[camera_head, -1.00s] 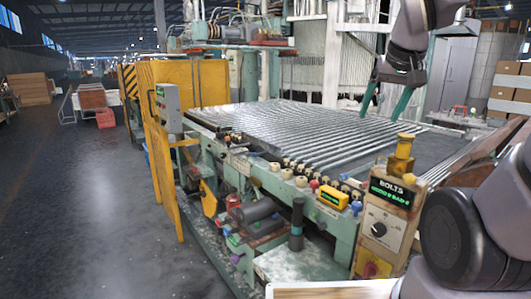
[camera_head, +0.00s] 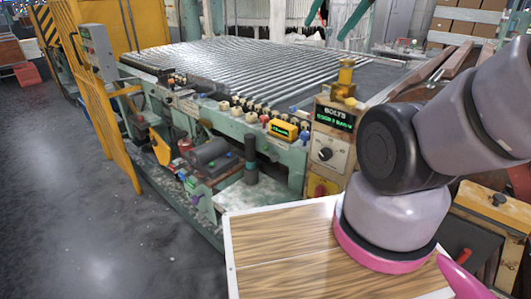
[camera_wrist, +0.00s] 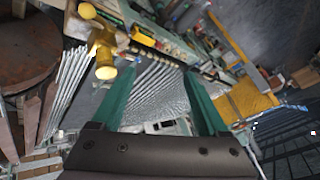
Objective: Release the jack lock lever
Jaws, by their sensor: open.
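My gripper (camera_head: 335,18) shows only as two green fingers at the top edge of the head view, spread apart. In the wrist view its two green fingers (camera_wrist: 160,76) stand wide apart with nothing between them. No part in view is clearly marked as the jack lock lever. A dark upright post (camera_head: 252,160) stands on the green machine's lower front. A red handle (camera_head: 463,257) lies on a box at the lower right. A pink curved piece (camera_head: 460,280) shows at the lower right edge. I cannot tell whether any of these is the lever.
A yellow gate (camera_head: 95,100) stands at left. A wooden board (camera_head: 290,245) is in front. The left floor is clear.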

